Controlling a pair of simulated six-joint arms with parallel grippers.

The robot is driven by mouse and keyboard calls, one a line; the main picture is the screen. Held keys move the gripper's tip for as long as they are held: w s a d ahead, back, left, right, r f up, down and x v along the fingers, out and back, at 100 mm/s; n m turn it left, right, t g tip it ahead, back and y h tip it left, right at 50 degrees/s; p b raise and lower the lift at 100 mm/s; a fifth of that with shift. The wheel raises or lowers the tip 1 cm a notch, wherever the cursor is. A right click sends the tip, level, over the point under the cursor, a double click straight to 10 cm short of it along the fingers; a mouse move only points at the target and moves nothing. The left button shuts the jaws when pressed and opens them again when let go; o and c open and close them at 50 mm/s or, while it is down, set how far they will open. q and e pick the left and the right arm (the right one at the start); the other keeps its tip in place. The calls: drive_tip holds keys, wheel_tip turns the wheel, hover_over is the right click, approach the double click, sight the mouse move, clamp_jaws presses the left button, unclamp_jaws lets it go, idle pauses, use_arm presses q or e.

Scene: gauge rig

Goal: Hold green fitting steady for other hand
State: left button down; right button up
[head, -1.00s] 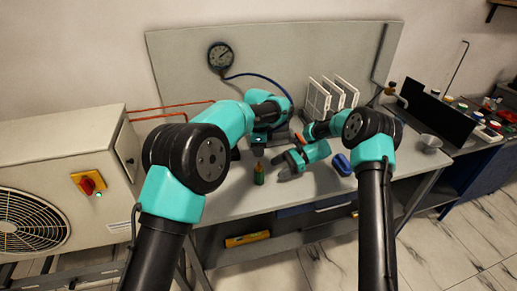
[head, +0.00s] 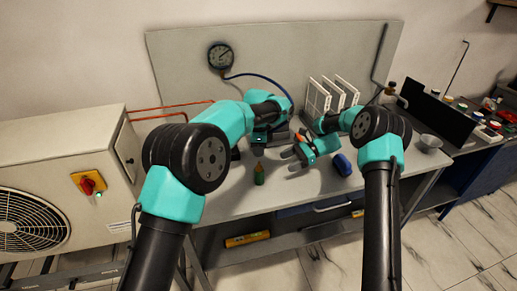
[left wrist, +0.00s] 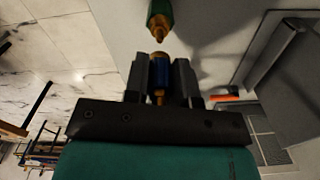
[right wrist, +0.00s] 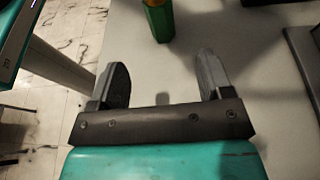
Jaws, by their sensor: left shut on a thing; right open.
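A green fitting (head: 259,177) with a brass tip stands upright near the bench's front edge. It also shows in the left wrist view (left wrist: 160,14) and the right wrist view (right wrist: 159,20). The blue fitting's end is close to the green fitting's brass tip; contact cannot be told. My right gripper (right wrist: 165,70) is open and empty, its fingers (head: 289,161) to the right of the green fitting, which lies beyond the fingertips.
A blue object (head: 341,165) lies right of my right gripper. White upright panels (head: 332,95) and a grey bowl (head: 430,141) stand further back and right. A gauge (head: 221,56) with a blue hose hangs on the back panel. The bench front (head: 225,206) is clear.

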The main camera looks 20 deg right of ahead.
wheel_tip(320, 180, up, 6)
drive_tip(key=shift+f, duration=0.15)
idle(0.6)
idle(0.4)
